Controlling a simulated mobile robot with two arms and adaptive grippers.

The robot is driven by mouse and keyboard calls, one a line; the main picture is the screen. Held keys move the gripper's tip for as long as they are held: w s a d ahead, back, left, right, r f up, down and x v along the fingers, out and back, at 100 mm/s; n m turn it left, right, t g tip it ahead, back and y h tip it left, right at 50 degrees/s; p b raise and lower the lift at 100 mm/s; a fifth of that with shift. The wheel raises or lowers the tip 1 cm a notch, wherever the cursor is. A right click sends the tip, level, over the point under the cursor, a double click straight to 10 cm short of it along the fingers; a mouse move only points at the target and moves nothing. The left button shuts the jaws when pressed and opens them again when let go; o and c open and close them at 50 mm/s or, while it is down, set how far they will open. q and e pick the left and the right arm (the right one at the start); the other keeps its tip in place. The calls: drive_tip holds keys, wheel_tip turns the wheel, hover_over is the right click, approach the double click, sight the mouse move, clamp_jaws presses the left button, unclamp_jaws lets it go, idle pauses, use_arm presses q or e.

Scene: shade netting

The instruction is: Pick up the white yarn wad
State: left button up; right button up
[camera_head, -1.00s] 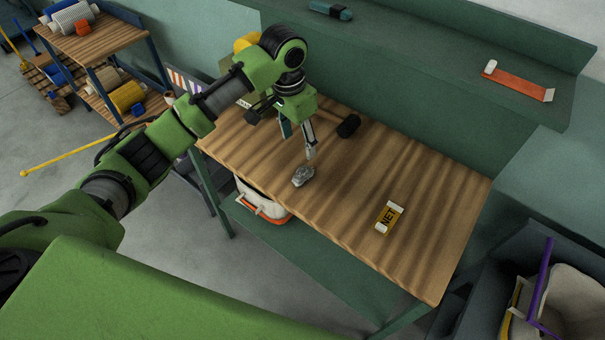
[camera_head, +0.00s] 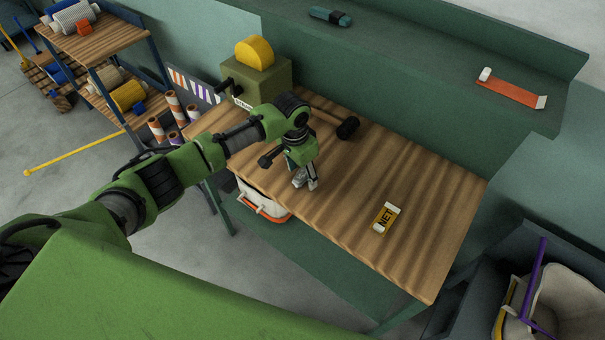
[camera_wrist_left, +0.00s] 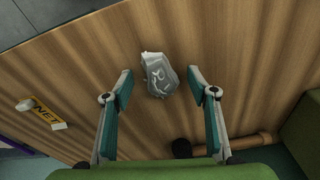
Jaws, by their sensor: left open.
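The white yarn wad (camera_wrist_left: 157,74), a small crumpled grey-white lump with lighter strands, lies on the wooden bench top (camera_head: 400,170) near its front edge. In the head view, the wad (camera_head: 298,178) is partly hidden by my left gripper (camera_head: 308,184), which points down at it. In the left wrist view, my left gripper (camera_wrist_left: 160,82) is open, with one finger on each side of the wad and gaps between. Neither finger visibly touches it; I cannot tell the exact height of the fingertips. My right gripper is not in view.
A mallet-like tool (camera_head: 347,128) lies behind the gripper. A white-and-orange bin (camera_head: 262,203) sits below the front edge.

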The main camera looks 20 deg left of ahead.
use_arm(q)
drive_tip(key=c, duration=0.8)
drive_tip(key=shift+r, duration=0.1)
drive_tip(key=shift+r, duration=0.6)
drive_tip(key=shift+s+d+r+b, duration=0.5)
drive_tip(key=shift+s+d+r, duration=0.2)
drive_tip(key=shift+s+r, duration=1.4)
drive_tip(key=shift+s+d+r+b, duration=0.5)
drive_tip(key=shift+s+d+r, duration=0.2)
drive_tip(key=shift+s+r, duration=1.35)
drive_tip(key=shift+s+d+r+b, duration=0.6)
drive_tip(key=shift+s+r, duration=1.05)
drive_tip(key=shift+s, duration=0.9)
drive_tip(key=shift+d, duration=0.1)
